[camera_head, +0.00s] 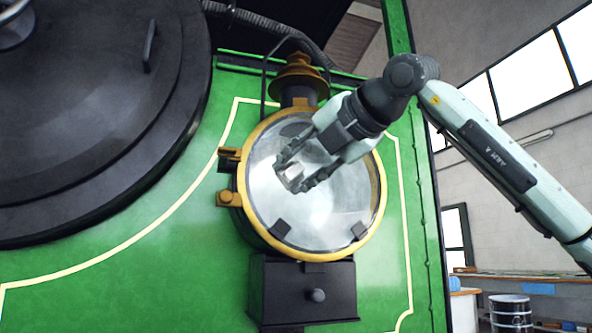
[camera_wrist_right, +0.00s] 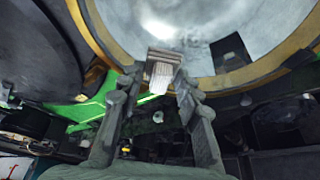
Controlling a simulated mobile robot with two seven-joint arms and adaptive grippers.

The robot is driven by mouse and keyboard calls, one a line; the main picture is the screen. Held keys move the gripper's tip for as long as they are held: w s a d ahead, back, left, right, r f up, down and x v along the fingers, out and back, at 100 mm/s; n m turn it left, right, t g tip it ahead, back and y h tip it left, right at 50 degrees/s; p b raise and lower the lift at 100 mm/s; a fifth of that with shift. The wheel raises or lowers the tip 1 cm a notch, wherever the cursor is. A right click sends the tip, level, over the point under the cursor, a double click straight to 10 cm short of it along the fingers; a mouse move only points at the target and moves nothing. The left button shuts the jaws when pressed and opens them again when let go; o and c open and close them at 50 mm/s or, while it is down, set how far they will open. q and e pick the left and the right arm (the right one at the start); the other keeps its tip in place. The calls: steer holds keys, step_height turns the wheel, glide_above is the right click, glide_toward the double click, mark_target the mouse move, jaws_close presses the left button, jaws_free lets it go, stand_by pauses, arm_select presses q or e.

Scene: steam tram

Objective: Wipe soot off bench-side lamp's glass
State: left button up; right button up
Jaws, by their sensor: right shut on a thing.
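The lamp (camera_head: 377,212) is round with a brass rim, a brass chimney cap on top and a black box below. Its glass (camera_head: 318,218) is greyish and cloudy, with bright reflections; I cannot tell soot from reflection. My right gripper (camera_head: 292,182) is in front of the glass, shut on a small pale block-like wiping pad (camera_head: 293,174). In the right wrist view the pad (camera_wrist_right: 162,68) sits between the fingertips at the glass (camera_wrist_right: 205,22); I cannot tell whether it touches. My left gripper is not in view.
Brass hinges (camera_head: 228,198) stick out at the lamp's left. A black round boiler door (camera_head: 90,110) fills the left of the head view. The green tram front (camera_head: 130,270) surrounds the lamp. A bench (camera_head: 540,279) and a metal drum (camera_head: 510,312) stand at the lower right.

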steer(key=shift+w+a+p, duration=0.2)
steer(key=shift+w+p, duration=0.05)
steer(key=shift+w, duration=0.25)
steer(key=shift+w+a+p, duration=0.15)
steer(key=shift+w+p, duration=0.05)
steer(key=shift+w, duration=0.3)
